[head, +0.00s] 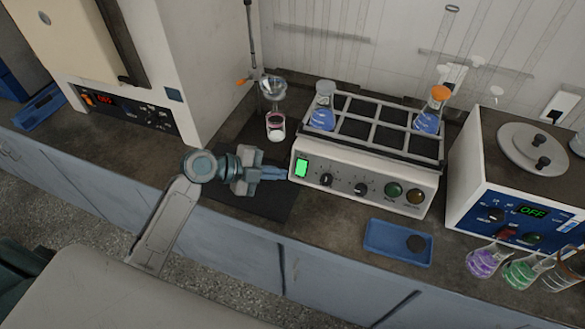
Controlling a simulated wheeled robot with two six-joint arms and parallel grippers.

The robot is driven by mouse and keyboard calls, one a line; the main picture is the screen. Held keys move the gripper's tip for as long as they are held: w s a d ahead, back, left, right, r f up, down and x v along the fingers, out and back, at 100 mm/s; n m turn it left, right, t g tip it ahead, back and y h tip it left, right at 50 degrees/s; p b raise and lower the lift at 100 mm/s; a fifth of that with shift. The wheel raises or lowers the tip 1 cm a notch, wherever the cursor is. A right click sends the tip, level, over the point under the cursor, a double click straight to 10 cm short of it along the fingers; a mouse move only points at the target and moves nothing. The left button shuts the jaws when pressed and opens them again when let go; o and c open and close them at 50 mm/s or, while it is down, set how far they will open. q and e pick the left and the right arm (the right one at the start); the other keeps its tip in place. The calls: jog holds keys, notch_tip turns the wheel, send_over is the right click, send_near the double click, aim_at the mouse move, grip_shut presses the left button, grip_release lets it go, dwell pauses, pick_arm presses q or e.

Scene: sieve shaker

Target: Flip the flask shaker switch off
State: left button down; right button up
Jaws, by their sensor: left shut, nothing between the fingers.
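The flask shaker (365,172) is a white box with a dark rack on top, standing on the bench right of centre. Its rack holds two flasks of blue liquid, one at the back left (323,112) and one with an orange stopper (431,112) at the right. The shaker switch (301,168) glows green at the left end of the front panel. My left gripper (285,174) is shut and empty, its fingertips just left of and slightly below the switch. I cannot tell whether they touch the panel. My right gripper is not in view.
A blue tray (385,250) with a dark disc lies in front of the shaker. A device reading OFF (507,195) stands at the right, with several flasks of coloured liquid before it. A stand with a small beaker (276,126) is behind my gripper.

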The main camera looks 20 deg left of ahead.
aim_at(301, 168)
pick_arm(q)
jog(key=w+d+f+p, duration=0.1)
jog(key=w+d+f, duration=0.1)
jog(key=w, duration=0.1)
jog(key=w+f+p, duration=0.1)
jog(key=shift+w+d+f+p, duration=0.15)
jog(key=shift+d+f+p, duration=0.15)
jog(key=shift+d+p, duration=0.1)
jog(key=shift+w+f, duration=0.25)
jog(key=shift+f, duration=0.05)
